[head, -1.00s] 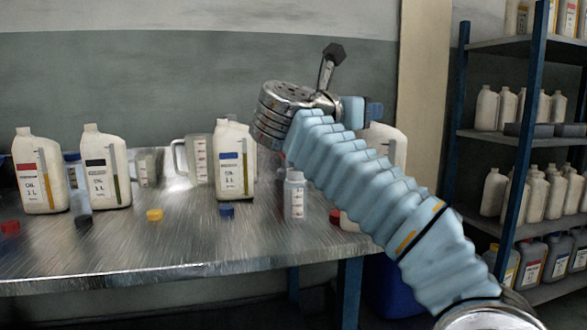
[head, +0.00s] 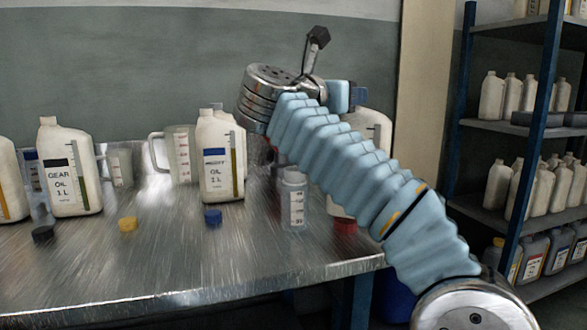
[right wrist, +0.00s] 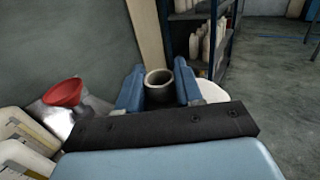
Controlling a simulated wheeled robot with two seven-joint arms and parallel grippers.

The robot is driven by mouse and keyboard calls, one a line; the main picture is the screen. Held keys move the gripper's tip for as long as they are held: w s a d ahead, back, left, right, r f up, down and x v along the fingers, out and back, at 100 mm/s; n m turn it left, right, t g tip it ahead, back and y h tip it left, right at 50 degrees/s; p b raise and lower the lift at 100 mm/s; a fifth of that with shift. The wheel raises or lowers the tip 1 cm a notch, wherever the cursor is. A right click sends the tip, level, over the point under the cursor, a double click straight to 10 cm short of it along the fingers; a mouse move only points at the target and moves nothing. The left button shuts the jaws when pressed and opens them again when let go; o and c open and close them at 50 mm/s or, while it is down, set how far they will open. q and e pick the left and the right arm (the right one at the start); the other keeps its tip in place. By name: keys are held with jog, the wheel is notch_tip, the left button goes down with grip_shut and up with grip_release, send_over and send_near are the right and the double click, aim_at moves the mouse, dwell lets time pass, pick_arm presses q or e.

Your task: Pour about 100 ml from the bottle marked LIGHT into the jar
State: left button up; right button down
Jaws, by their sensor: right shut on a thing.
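My right gripper (head: 348,97) is shut on a cream bottle (head: 372,125), which shows partly behind my arm in the head view. In the right wrist view, its open round neck (right wrist: 158,78) sits between the blue fingers. The bottle's label is hidden, and I cannot tell whether its base touches the table. The clear graduated jar (head: 293,205) stands upright on the table, left of and in front of that bottle. A blue-label cream bottle (head: 221,165) stands further left; its upper word is too blurred to read. My left gripper is not in view.
A GEAR OIL bottle (head: 72,170) and a clear jug (head: 181,150) stand on the steel table (head: 180,265). Blue (head: 213,217), yellow (head: 128,224), black (head: 43,233) and red (head: 345,226) caps lie near the front. A red funnel (right wrist: 64,92) shows in the wrist view. Shelves (head: 545,118) stand right.

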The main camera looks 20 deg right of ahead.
jog(key=shift+a, duration=0.1)
jog(key=shift+a+r, duration=0.1)
jog(key=shift+w+a+n+t+p, duration=0.3)
jog(key=shift+a+n+p, duration=0.25)
jog(key=shift+n, duration=0.45)
jog(key=w+a+f+n+t+p, duration=0.2)
jog(key=f+n, duration=0.4)
jog(key=n, duration=0.5)
jog(key=w+a+t, duration=0.1)
jog(key=a+t, duration=0.1)
jog(key=shift+a+f+h, duration=0.3)
jog(key=shift+a, duration=0.05)
